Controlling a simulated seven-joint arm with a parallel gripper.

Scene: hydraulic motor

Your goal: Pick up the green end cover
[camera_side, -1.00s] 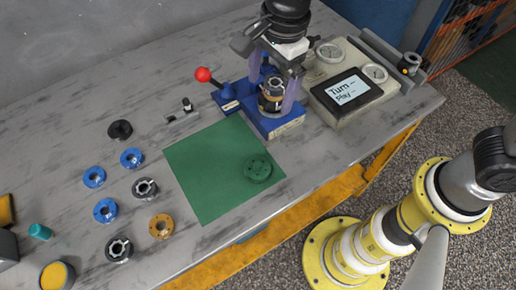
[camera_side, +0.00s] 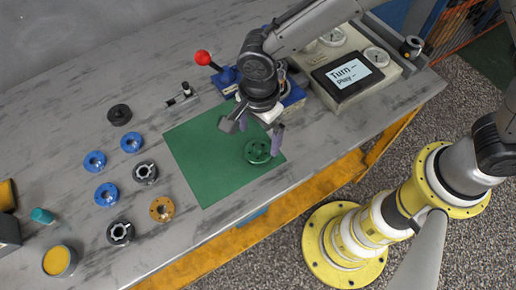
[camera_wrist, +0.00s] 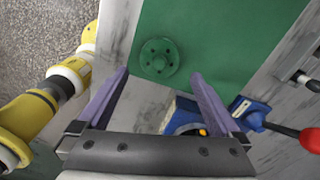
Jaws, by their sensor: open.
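The green end cover (camera_side: 257,151) is a round flanged disc with small holes and a raised hub. It lies on the green mat (camera_side: 205,175), near the mat's right corner. In the wrist view the cover (camera_wrist: 160,59) lies beyond the fingertips, between their lines and a little left of centre. My gripper (camera_side: 255,132) is above the mat close to the cover, with its purple fingers spread and nothing between them. The open fingers also show in the wrist view (camera_wrist: 160,76). The cover is fully visible in the wrist view.
A blue fixture with a red-knobbed lever (camera_side: 203,58) stands behind my gripper, partly hidden by it. A display box (camera_side: 347,73) stands to the right. Blue rings (camera_side: 95,161), dark parts (camera_side: 120,232) and an orange ring (camera_side: 162,209) lie left of the mat.

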